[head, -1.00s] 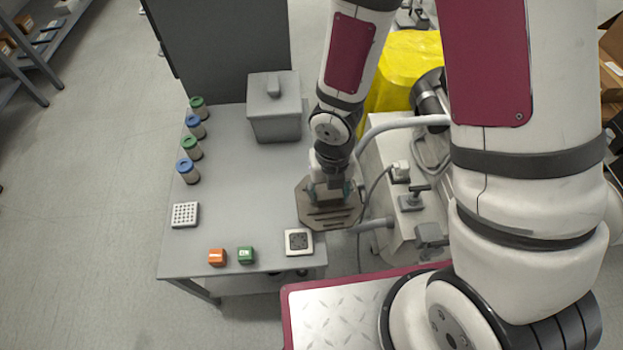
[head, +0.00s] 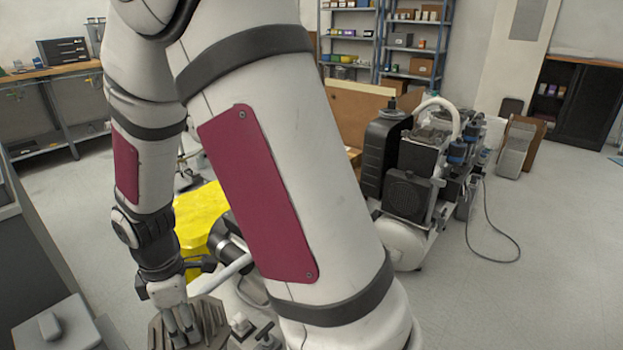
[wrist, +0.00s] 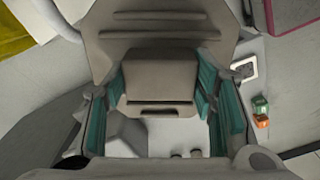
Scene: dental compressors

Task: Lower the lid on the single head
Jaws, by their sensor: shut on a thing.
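My gripper (head: 180,325) is at the lower left of the head view, pointing down. It is shut on the lid (head: 212,322), a brown-grey slotted plate that is cut off by the picture's bottom edge. In the wrist view, my gripper's teal-padded fingers (wrist: 160,92) stand on both sides of the lid's raised block (wrist: 160,75). The lid also fills the upper middle of the wrist view (wrist: 160,22). I cannot make out the single head; what lies under the lid is largely hidden.
A yellow cover (head: 203,222) stands behind my arm. A grey lidded box (head: 55,325) sits on the table at lower left. A compressor unit (head: 410,185) stands at right with open floor around it. Green (wrist: 261,105) and orange (wrist: 262,121) cubes lie right in the wrist view.

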